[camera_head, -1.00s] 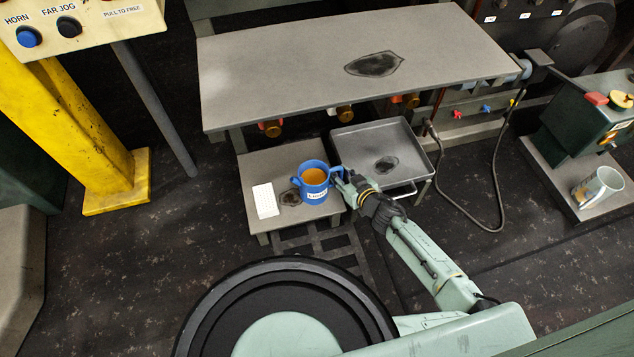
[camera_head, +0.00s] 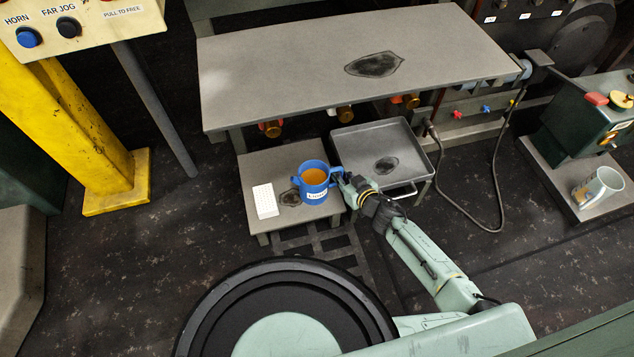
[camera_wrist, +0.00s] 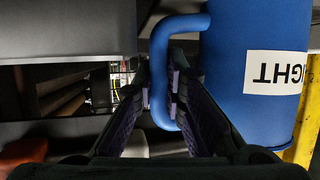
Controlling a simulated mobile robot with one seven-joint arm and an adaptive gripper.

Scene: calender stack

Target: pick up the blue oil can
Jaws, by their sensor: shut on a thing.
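The blue oil can (camera_head: 314,190) looks like an open blue mug with orange-brown liquid inside and handles on its sides. It stands upright at the right side of a low grey stand (camera_head: 263,170); I see no clear gap beneath it. My gripper (camera_head: 344,181) is at its right-hand handle. In the wrist view the can's blue wall (camera_wrist: 235,100) fills the right side, with a white label upside down, partly legible as "IGHT". There my gripper (camera_wrist: 161,90) has its fingers on either side of the vertical handle bar, shut on it.
A white card (camera_head: 265,200) lies left of the can. A grey tray (camera_head: 352,150) is close on the right. A larger grey table (camera_head: 280,70) stands behind.

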